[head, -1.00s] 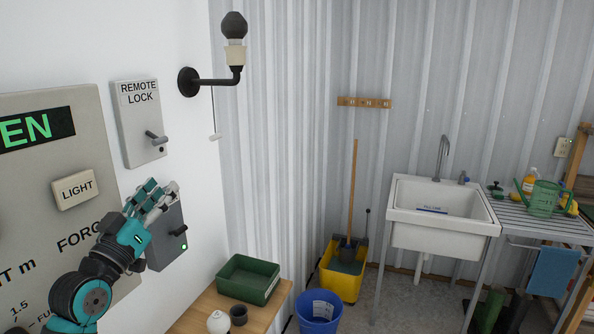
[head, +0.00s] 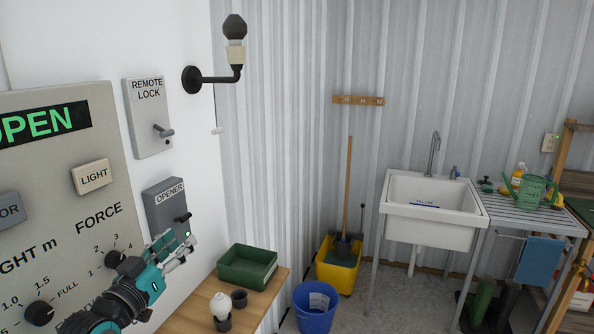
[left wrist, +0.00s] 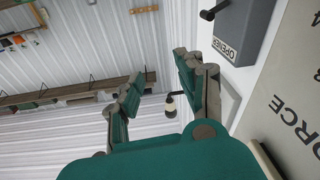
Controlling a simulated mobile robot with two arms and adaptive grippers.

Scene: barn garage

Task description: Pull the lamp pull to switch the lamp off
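The wall lamp (head: 235,28) has a dark bulb on a black bracket arm. The lamp pull (head: 217,131) is a small pale end on a thin cord, hanging below the bracket beside the white wall's edge. My left gripper (head: 182,248) is empty and below the opener box, lower than the lamp pull and apart from it. In the left wrist view its fingers (left wrist: 158,78) are spread, with the lamp (left wrist: 170,106) showing in the distance between them. I cannot make out the lamp pull in that view. My right gripper is not in view.
The opener box (head: 166,207), remote lock box (head: 148,118) and control panel (head: 75,165) project from the white wall near my left arm. Below are a wooden table with a green tray (head: 247,267) and a blue bucket (head: 316,306). A sink (head: 435,208) stands farther right.

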